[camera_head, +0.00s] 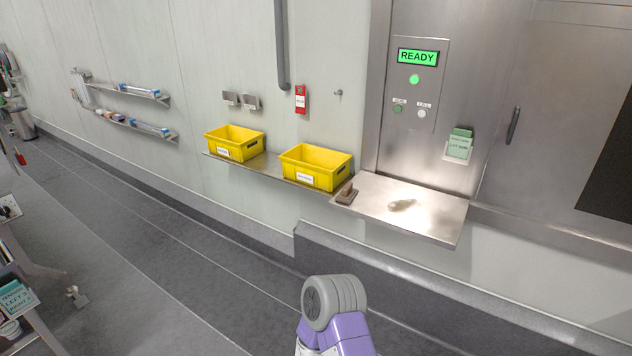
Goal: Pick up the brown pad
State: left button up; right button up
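A small brown block-like thing (346,193), likely the brown pad, sits on the left end of a steel shelf (440,223) fixed to the wall below the control panel. It is beside the right yellow bin and looks clear of it. It is small in this view, so its exact shape is hard to tell. Neither of my grippers shows. Only a grey and purple link of my arm rises from the bottom middle, well short of the shelf.
Two yellow bins, left (235,142) and right (315,166), stand on a lower ledge left of the shelf. A green card holder (459,144) hangs above the shelf. A low grey barrier (400,275) runs below.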

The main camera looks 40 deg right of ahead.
aim_at(348, 194)
jog(key=z, duration=0.25)
jog(key=i, duration=1.75)
jog(key=z, duration=1.7)
jog(key=i, duration=0.75)
jog(key=z, duration=0.85)
